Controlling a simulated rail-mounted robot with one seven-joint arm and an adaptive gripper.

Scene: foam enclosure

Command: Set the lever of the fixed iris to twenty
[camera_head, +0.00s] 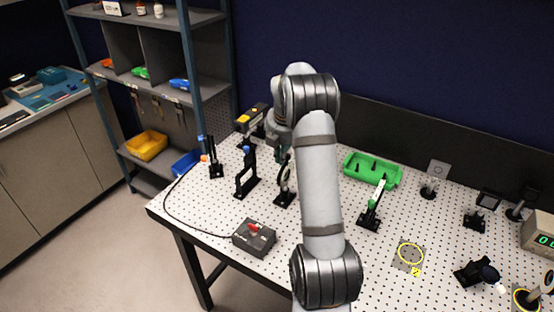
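My arm reaches over the perforated white optical table and bends down on its far side. My gripper (277,151) is largely hidden behind the arm's wrist, and I cannot see whether its fingers are open or shut. Just below it stands a dark round mount on a post (284,190), partly covered by the arm; it may be the fixed iris. Its lever and any scale marks are too small to make out. I cannot tell whether the gripper touches it.
A black bracket (245,177) and a post mount (214,162) stand left of the gripper. A grey box with a red knob (254,237) sits at the front edge, its cable looping left.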

